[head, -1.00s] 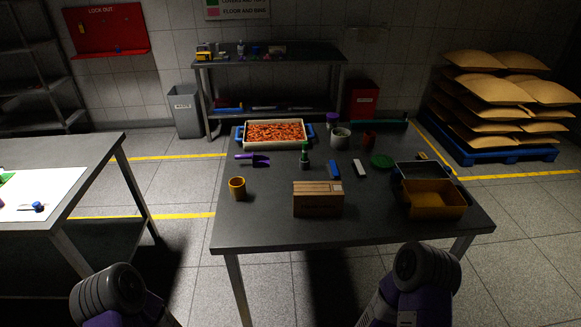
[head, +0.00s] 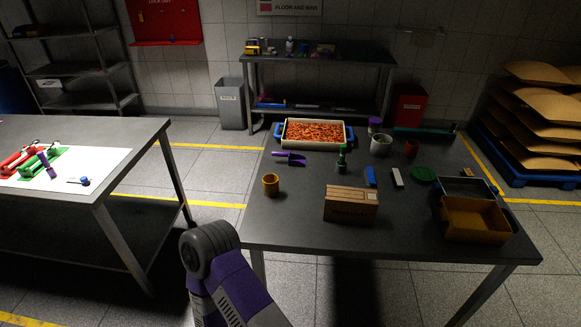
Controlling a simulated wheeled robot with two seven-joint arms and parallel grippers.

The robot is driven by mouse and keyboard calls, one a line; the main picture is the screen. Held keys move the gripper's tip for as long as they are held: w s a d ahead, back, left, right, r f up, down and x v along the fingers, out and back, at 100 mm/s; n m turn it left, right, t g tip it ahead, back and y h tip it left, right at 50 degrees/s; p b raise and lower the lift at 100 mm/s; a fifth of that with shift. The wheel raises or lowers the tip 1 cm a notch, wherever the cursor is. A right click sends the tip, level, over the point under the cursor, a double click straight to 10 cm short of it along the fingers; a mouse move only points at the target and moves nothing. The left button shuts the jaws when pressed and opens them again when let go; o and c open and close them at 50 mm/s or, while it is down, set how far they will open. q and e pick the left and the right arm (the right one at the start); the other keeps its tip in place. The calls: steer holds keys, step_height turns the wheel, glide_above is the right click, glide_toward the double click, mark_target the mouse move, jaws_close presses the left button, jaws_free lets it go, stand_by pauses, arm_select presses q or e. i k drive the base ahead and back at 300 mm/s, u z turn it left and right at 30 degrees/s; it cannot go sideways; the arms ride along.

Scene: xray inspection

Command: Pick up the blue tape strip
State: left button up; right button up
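Neither of my grippers shows. Only a purple and grey part of my own arm is in view at the bottom, in front of the table.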

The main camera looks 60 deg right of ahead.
mark_target(372, 179)
steer(key=u, duration=1)
steer(key=k, duration=2.9)
steer(key=z, duration=0.45)
